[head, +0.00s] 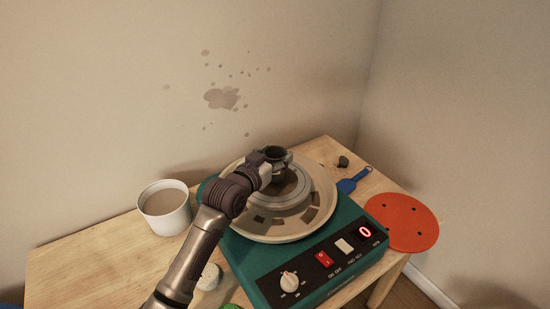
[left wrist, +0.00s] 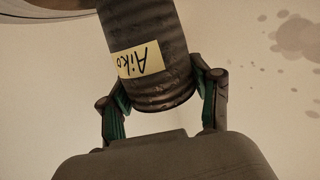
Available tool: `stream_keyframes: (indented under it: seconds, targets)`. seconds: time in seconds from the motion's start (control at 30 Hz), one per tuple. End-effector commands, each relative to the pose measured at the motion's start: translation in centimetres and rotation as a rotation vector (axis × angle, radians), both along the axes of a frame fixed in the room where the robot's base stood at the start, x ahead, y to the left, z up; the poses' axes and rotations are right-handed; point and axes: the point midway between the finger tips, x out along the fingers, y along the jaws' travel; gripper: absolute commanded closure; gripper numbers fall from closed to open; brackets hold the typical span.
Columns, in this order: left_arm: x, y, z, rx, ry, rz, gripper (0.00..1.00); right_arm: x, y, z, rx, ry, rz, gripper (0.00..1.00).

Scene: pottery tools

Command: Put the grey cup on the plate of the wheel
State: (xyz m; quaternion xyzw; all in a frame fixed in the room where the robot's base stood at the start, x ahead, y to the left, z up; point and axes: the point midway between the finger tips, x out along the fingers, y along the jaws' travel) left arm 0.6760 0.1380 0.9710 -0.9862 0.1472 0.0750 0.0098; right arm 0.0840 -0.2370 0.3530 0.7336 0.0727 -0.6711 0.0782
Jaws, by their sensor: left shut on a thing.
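The grey cup (left wrist: 155,75) is a dark grey, ribbed cylinder with a yellow label reading "Aiko" in the left wrist view. My left gripper (left wrist: 160,90) is shut on it, with a finger on each side. In the head view my left gripper (head: 273,160) and the cup's dark rim (head: 276,152) are over the middle of the wheel. The cup looks upright there. The plate of the wheel (head: 324,190) is a round beige disc with dark patches. The gripper partly hides the cup's base, so I cannot tell whether it touches the plate. My right gripper is not in view.
The green wheel housing (head: 262,272) has a knob and switches in front. A white bucket (head: 165,212) stands to the left. A blue tool (head: 353,181), a small dark piece (head: 343,162) and an orange disc (head: 412,222) lie right. A pale round object (head: 209,277) lies below my arm.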

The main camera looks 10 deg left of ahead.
Motion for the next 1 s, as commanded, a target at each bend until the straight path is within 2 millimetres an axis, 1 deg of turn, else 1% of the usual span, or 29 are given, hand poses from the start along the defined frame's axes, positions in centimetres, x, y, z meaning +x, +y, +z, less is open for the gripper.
stream_keyframes:
  seconds: [0.1,0.43,0.47,0.6,1.0]
  targets:
    - [0.00,-0.02,-0.80,0.000,-0.004,0.000,0.80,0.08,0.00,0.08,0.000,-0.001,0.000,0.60]
    - [-0.02,-0.05,-1.09,0.000,-0.004,0.000,0.80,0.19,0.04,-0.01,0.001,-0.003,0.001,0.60]
    - [-0.03,-0.05,-1.22,0.000,-0.002,0.000,0.35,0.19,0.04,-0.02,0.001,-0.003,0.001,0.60]
    - [-0.03,-0.05,-1.17,0.000,-0.002,0.000,0.12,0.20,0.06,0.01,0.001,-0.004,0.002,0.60]
    - [-0.17,0.02,-0.88,0.000,-0.002,0.000,0.12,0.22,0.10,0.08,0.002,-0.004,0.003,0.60]
